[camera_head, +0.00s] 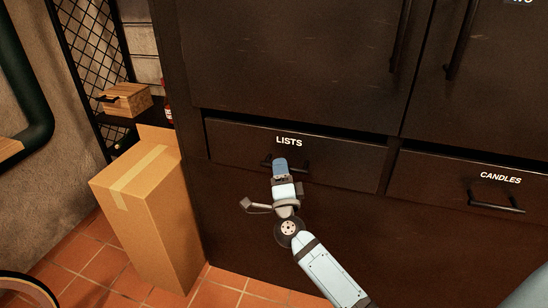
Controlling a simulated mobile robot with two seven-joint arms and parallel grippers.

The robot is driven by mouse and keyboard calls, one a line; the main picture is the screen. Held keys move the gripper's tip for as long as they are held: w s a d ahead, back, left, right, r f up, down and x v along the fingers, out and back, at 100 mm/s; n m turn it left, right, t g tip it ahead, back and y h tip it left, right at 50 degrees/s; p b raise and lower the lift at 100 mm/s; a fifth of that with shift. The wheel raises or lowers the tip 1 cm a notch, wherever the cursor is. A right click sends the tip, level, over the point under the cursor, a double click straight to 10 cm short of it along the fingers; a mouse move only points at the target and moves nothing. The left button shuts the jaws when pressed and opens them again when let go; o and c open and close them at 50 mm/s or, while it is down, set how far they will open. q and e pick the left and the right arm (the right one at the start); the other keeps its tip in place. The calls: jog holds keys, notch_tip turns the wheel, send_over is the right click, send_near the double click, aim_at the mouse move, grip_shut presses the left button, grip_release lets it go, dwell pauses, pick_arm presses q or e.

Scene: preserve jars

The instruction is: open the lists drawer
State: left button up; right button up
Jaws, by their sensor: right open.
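The lists drawer (345,163) is a dark drawer front with white LISTS lettering, low in the dark cabinet, and it looks shut. Its dark bar handle (301,166) sits below the lettering and is partly hidden by my right gripper. My right gripper (279,163) is open at the handle, overlapping its left part. I cannot tell whether the fingers touch the handle or stand around it. My left gripper is not in view.
The candles drawer (450,178), with its own bar handle (496,203), is to the right. Tall cabinet doors (300,60) are above. A tall cardboard box (150,215) stands on the tiled floor close to the cabinet's left side. A dark green pipe (25,85) runs at far left.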

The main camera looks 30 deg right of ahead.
jog(key=shift+w+d+r, duration=0.2)
jog(key=shift+w, duration=0.15)
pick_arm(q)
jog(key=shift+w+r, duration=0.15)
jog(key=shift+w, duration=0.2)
pick_arm(e)
jog(key=shift+s, duration=0.1)
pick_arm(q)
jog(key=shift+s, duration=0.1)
pick_arm(e)
grip_shut()
jog(key=shift+a, duration=0.1)
